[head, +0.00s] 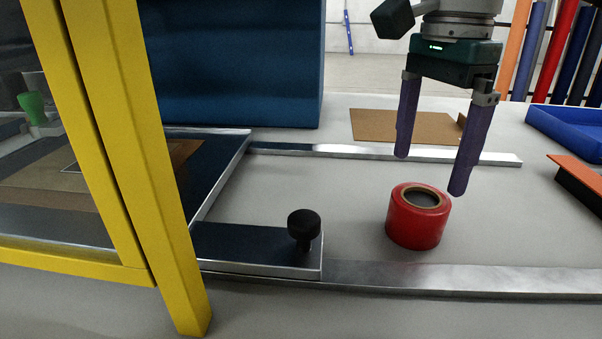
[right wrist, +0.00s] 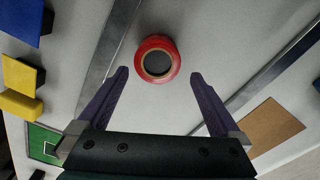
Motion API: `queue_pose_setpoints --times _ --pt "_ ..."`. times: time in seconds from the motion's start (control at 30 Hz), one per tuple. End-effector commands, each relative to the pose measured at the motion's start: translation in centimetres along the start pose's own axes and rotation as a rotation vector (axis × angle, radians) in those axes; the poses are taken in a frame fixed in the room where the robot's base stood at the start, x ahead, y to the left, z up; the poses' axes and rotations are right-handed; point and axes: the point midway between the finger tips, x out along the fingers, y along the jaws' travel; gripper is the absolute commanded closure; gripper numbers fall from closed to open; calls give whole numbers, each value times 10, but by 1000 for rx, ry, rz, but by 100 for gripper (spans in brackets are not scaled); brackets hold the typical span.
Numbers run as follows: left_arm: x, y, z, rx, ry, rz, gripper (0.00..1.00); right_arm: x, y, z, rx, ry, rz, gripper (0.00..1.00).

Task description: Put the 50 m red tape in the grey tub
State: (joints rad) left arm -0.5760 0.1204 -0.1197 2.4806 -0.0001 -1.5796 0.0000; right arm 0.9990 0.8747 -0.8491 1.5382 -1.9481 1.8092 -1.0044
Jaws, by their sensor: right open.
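The red tape (head: 416,219) is a roll lying flat on the light grey table, between two metal rails. It also shows in the right wrist view (right wrist: 172,50), just beyond the fingertips. My right gripper (head: 430,175) is open and empty, above and slightly behind the tape, with its purple fingers pointing down. In the right wrist view the tape lies ahead of the gap between the fingers (right wrist: 158,72), apart from them. No grey tub can be made out in either view. My left gripper is not in view.
A near metal rail (head: 460,278) and a far rail (head: 390,154) flank the tape. A plate with a black knob (head: 304,226) stands left. A yellow frame (head: 130,130) blocks the far left. A brown board (head: 405,126) and blue tray (head: 570,132) lie behind.

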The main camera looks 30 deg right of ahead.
Motion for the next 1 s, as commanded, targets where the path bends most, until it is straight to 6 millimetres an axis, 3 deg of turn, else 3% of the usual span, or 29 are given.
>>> queue_pose_setpoints --times 0.5,0.77,1.0 --pt "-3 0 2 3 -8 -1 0 65 3 6 0 -6 2 0" --pt "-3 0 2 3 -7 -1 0 69 2 6 -1 -5 -3 0" --pt "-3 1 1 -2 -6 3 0 69 2 6 -1 -6 -3 25"
